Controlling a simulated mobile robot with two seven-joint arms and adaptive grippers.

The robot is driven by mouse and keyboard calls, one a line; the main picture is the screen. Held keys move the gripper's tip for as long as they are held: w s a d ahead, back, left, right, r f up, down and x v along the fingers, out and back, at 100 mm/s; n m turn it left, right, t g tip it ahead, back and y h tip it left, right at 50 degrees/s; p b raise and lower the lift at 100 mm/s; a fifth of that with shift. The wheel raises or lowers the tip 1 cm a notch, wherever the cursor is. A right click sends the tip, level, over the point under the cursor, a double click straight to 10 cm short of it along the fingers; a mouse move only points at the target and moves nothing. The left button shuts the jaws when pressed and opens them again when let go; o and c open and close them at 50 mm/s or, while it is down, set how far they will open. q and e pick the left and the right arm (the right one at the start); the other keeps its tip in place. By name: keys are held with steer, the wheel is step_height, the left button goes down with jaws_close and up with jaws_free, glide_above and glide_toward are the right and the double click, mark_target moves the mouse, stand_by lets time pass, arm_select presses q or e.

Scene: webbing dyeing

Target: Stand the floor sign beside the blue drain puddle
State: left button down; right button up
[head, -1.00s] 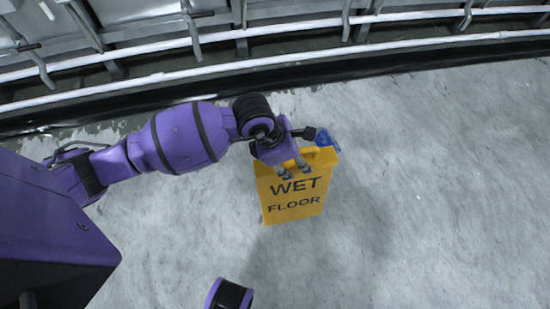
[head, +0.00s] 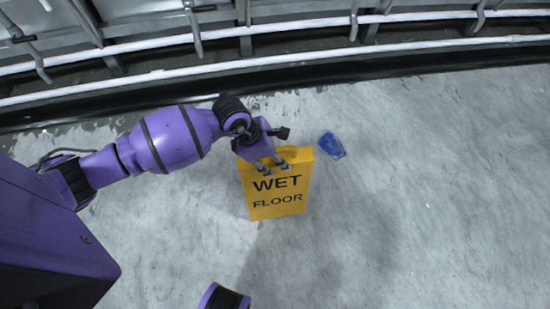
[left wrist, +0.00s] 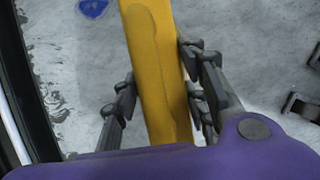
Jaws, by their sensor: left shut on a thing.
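The yellow floor sign (head: 278,206) reads WET FLOOR and is upright in the middle of the head view. My left gripper (head: 273,167) is shut on its top edge. In the left wrist view the sign (left wrist: 152,60) runs between the fingers (left wrist: 158,98). The blue puddle (head: 332,146) lies on the floor just right of the sign's top in the head view, with a gap of bare floor showing. It also shows in the left wrist view (left wrist: 93,8) at the top left. Whether the sign's foot touches the floor I cannot tell. My right gripper is not in view.
Grey machinery with white rails (head: 190,72) and a dark kerb runs along the back. The wet-looking grey concrete floor (head: 430,200) is clear to the right and in front. A piece of my own body shows at the bottom.

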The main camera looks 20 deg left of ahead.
arm_select(q)
steer(key=shift+w, duration=0.1)
steer(key=c, duration=1)
jaws_free()
steer(key=shift+c, duration=0.2)
steer(key=p+v, duration=0.4)
steer(key=v, duration=0.7)
steer(key=shift+s+a+r, duration=0.25)
steer(key=shift+s+r, duration=0.05)
steer(key=shift+r, duration=0.1)
steer(key=shift+d, duration=0.1)
